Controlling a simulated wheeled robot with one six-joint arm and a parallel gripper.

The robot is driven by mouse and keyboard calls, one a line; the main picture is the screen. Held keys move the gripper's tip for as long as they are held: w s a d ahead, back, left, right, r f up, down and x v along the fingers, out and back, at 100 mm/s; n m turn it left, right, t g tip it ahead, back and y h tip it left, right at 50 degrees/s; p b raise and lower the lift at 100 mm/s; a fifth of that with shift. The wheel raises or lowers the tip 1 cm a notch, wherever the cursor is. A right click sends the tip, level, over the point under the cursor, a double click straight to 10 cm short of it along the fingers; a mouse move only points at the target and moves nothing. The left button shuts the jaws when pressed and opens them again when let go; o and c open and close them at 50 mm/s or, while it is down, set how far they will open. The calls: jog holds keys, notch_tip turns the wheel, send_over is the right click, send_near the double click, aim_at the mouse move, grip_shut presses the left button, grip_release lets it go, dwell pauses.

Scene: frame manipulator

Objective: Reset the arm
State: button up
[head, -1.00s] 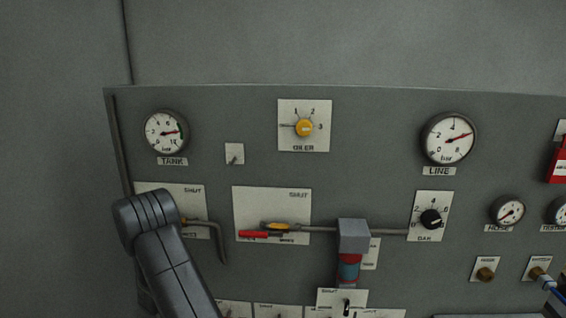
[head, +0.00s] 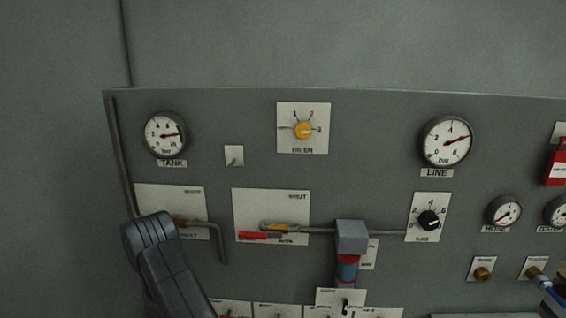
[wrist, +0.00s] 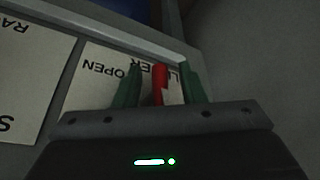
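My gripper (wrist: 161,72) shows in the wrist view with its two green fingers spread apart. A red upright piece (wrist: 160,86) stands between the fingers in the picture, with a gap on each side. I cannot tell how deep it lies between them. Behind it is a white plate (wrist: 88,85) with upside-down lettering that includes OPEN. In the head view my dark arm link (head: 172,268) rises at the lower left in front of the panel. My gripper is not visible in the head view.
The grey panel (head: 225,108) carries a TANK gauge (head: 165,135), a LINE gauge (head: 447,140), a yellow knob (head: 303,130), a black knob (head: 429,220) and a red-tipped lever (head: 262,234). A bent pipe (head: 215,235) is close to my arm. The wall above is bare.

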jog(key=shift+r, duration=0.15)
jog(key=b+v, duration=0.3)
jog(key=v, duration=1)
jog(key=p+x, duration=0.3)
jog(key=x, duration=1)
jog(key=shift+f, duration=0.2)
jog(key=shift+w+d+r+y+b, duration=0.1)
jog(key=shift+w+d+y+b, duration=0.05)
jog(key=shift+w+y+b, duration=0.15)
jog(key=shift+t, duration=0.3)
jog(key=shift+s+y+b, duration=0.1)
jog(key=shift+y+b, duration=0.2)
jog(key=shift+b, duration=0.1)
jog(key=b, duration=0.1)
jog(key=y+b, duration=0.1)
jog(key=shift+s+a+f+b, duration=0.1)
jog(key=shift+a+f+b, duration=0.1)
jog(key=shift+f+b, duration=0.15)
jog(key=shift+r+b, duration=0.1)
jog(key=shift+b, duration=0.4)
